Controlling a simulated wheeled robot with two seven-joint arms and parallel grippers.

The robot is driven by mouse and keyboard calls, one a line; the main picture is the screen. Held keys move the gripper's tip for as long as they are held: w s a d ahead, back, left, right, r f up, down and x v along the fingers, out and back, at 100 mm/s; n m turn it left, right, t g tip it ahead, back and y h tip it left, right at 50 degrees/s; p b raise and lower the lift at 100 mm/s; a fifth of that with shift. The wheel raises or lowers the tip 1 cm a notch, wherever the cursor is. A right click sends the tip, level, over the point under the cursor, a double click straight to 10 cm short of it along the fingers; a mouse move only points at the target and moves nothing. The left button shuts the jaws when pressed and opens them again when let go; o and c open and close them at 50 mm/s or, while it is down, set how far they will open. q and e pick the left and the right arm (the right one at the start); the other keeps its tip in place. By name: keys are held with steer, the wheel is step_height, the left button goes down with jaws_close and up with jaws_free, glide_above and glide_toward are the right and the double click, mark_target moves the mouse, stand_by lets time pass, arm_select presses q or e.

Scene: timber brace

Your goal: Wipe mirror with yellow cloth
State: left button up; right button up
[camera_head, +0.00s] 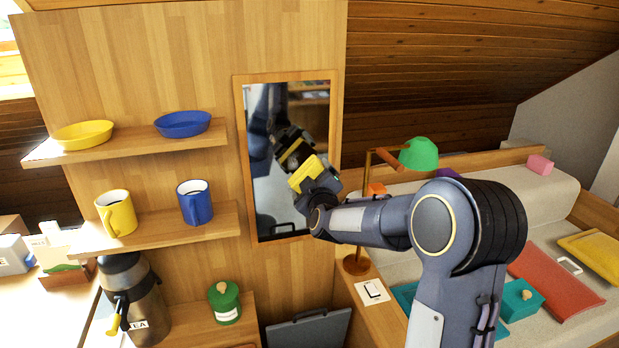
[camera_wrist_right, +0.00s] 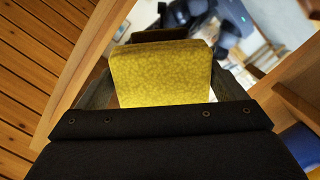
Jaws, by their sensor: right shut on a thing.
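The mirror (camera_head: 262,190) hangs upright in a wooden frame on the timber panel, in the middle of the head view. My right gripper (camera_head: 308,177) is in front of the mirror's right half and is shut on the yellow cloth (camera_head: 306,171). The cloth fills the middle of the right wrist view (camera_wrist_right: 160,72), with the mirror's frame and reflections beyond it. The gripper's reflection shows in the glass. I cannot tell whether the cloth touches the glass. My left gripper is not in view.
Left of the mirror, shelves hold a yellow bowl (camera_head: 83,134), a blue bowl (camera_head: 183,124), a yellow mug (camera_head: 116,213) and a blue mug (camera_head: 195,203). A green-shaded lamp (camera_head: 419,154) stands close to the right of my gripper. A dispenser (camera_head: 137,300) and a green jar (camera_head: 224,303) sit lower left.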

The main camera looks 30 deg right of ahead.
steer(key=v, duration=0.4)
steer(key=shift+s+d+f, duration=0.1)
steer(key=shift+s+f, duration=0.1)
stand_by(0.6)
